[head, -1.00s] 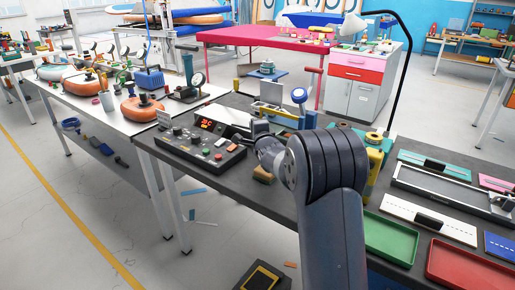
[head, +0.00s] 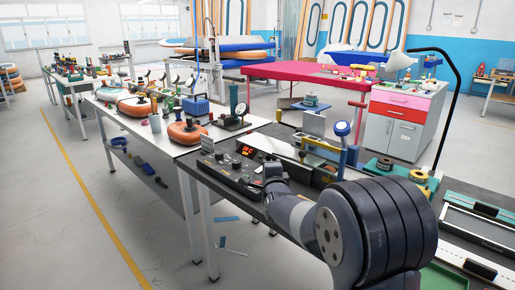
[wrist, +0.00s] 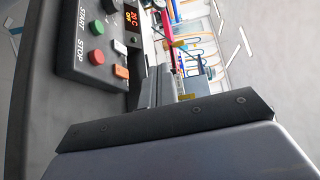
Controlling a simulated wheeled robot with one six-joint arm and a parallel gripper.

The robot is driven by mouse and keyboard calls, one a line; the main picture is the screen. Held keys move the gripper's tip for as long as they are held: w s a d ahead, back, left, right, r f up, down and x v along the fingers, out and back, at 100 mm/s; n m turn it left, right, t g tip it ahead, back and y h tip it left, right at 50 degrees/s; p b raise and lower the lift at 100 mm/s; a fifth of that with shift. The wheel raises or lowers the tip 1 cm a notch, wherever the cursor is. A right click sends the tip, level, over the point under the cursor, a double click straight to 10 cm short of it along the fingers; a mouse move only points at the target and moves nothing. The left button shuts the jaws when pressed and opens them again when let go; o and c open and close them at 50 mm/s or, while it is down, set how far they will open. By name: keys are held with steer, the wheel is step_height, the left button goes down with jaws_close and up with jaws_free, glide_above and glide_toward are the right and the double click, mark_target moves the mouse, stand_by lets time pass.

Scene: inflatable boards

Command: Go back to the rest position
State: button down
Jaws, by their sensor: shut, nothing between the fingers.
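My arm fills the lower right of the head view, bent over the dark workbench (head: 217,181). Its wrist end reaches the black control box. My gripper (wrist: 158,88) shows in the wrist view beyond its dark mounting plate, shut and empty. In the head view the arm's joints largely hide it. The black control box (head: 224,168) has a red display and several buttons. It also shows in the wrist view (wrist: 84,60), at the upper left, with START and STOP labels beside green and red buttons.
A pink-topped table (head: 300,73) and a drawer cabinet (head: 396,130) stand behind the bench. A black lamp (head: 452,100) rises at the right. A white table (head: 188,148) with orange inflatable parts stands at the left. Floor left of the yellow line is clear.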

steer(key=w+d+p, duration=0.2)
steer(key=w+d, duration=0.7)
steer(key=d, duration=0.1)
steer(key=shift+w+d+f, duration=0.15)
steer(key=shift+w+f, duration=0.1)
steer(key=shift+f, duration=0.2)
steer(key=shift+s+a, duration=0.1)
steer(key=shift+a, duration=0.1)
